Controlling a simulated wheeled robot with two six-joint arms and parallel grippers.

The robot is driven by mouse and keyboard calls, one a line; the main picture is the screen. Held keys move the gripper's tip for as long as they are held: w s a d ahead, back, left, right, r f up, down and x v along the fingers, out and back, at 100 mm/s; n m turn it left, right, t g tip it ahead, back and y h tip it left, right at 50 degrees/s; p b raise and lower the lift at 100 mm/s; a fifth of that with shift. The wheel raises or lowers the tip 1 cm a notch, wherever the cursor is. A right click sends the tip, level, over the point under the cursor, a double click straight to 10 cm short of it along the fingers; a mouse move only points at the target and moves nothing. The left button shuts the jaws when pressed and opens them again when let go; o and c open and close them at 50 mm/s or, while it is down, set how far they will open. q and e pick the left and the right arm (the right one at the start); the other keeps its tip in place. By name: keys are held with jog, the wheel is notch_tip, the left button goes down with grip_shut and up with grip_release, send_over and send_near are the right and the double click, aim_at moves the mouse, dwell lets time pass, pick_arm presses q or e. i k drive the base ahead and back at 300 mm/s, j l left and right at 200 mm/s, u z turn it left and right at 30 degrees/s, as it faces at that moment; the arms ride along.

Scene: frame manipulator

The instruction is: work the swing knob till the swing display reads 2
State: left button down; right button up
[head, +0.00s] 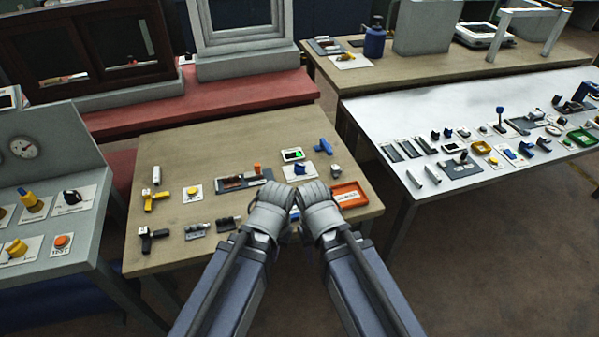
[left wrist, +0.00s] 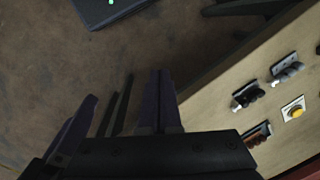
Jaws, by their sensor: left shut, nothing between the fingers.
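My left gripper (head: 268,208) is shut and empty, over the table in front of these. The left wrist view shows its dark fingers (left wrist: 125,88) over the floor beside the table edge. My right gripper (head: 319,207) is close beside the left; its fingers are hidden.
An orange tray (head: 349,194) lies right of the grippers. A slotted slider panel (head: 243,180), a yellow button (head: 193,192) and several levers sit to the left. A white table (head: 440,210) with many controls stands at right, a grey console (head: 55,165) at left.

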aim_at(301, 168)
jog(key=i+l, duration=0.2)
jog(key=l, duration=0.15)
jog(key=i+l, duration=0.2)
jog(key=l, duration=0.15)
jog(key=i+l, duration=0.15)
jog(key=l, duration=0.2)
